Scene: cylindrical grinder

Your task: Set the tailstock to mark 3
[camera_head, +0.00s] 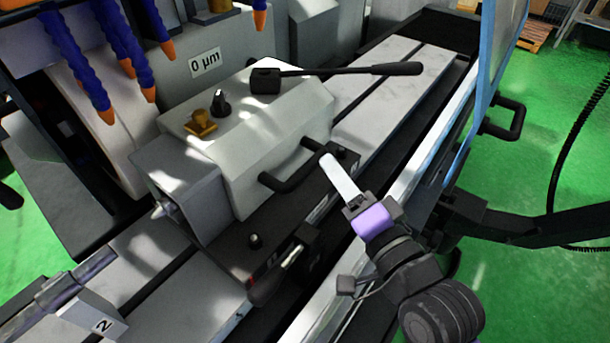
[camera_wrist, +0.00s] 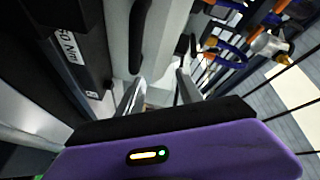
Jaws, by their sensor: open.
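The tailstock (camera_head: 275,140) is a light grey housing on the machine table in the head view. It carries a long black lever (camera_head: 350,70) on top, a small black knob (camera_head: 220,102), a brass knob (camera_head: 201,122) and a black bar handle (camera_head: 285,180) on its near side. A pointed centre (camera_head: 162,210) sticks out to the left. My gripper (camera_head: 328,160) is open, close to the right end of the bar handle; whether it touches cannot be told. In the wrist view, my two fingers (camera_wrist: 158,88) stand apart. No mark 3 is readable.
The tailstock sits on a black base (camera_head: 260,262) with a black knob. A grey block marked 2 (camera_head: 95,318) is at lower left. Blue coolant hoses (camera_head: 122,40) hang at upper left. The pale table surface (camera_head: 395,95) is bare behind the tailstock. A clear guard (camera_head: 490,60) stands at right.

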